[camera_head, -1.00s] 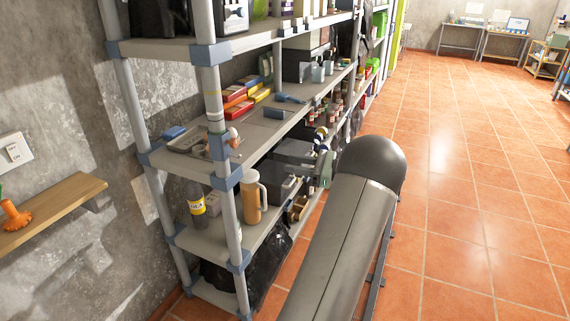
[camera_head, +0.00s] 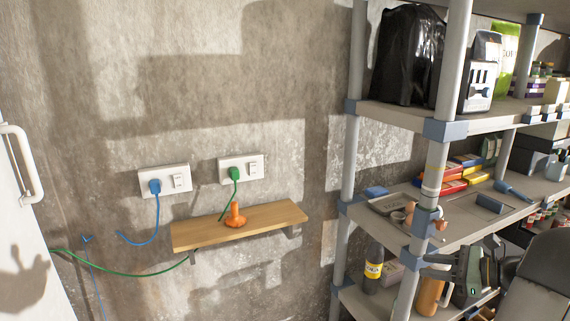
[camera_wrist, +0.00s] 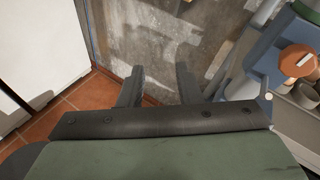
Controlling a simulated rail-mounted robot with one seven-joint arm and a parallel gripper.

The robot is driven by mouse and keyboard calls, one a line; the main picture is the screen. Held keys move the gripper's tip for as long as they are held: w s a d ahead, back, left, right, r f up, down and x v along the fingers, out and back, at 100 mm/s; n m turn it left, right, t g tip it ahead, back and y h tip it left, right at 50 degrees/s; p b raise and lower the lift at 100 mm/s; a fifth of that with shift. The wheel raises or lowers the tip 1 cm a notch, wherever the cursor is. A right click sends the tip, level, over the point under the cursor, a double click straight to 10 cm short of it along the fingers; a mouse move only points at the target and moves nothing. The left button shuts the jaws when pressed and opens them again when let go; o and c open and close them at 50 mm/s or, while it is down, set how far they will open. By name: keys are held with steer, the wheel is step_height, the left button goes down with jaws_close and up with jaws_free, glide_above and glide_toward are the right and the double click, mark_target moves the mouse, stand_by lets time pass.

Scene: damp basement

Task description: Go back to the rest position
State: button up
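My gripper (camera_head: 424,267) is at the lower right of the head view, with its fingers toward the left. It is in front of the shelving unit (camera_head: 432,155), near its front post; I cannot tell whether it touches it. In the wrist view my two gripper fingers (camera_wrist: 158,82) stand apart with nothing between them. Beyond them are the stained wall and some tiled floor. My dark grey arm fills the lower right corner of the head view.
A wooden wall shelf (camera_head: 190,235) bears an orange object (camera_head: 235,217). Blue (camera_head: 155,215) and green (camera_head: 130,275) cables run from wall sockets. A white door or cabinet (camera_head: 20,230) stands at left. An orange flask (camera_head: 430,292) and a dark bottle (camera_head: 373,268) stand on a lower shelf.

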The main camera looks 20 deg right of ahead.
steer(key=w+a+f+n+g, duration=0.2)
steer(key=a+n+g, duration=0.85)
steer(key=a, duration=1.65)
steer(key=s+a+f+n+g+h+p, duration=0.1)
steer(key=s+a+f+n+h, duration=0.1)
steer(key=s+a+n+h, duration=0.5)
steer(key=s+a+n, duration=0.6)
steer(key=n, duration=0.3)
steer(key=shift+s+a+f+h, duration=0.2)
steer(key=shift+s+f+h, duration=0.05)
steer(key=shift+f+h, duration=0.05)
steer(key=shift+n+g, duration=0.25)
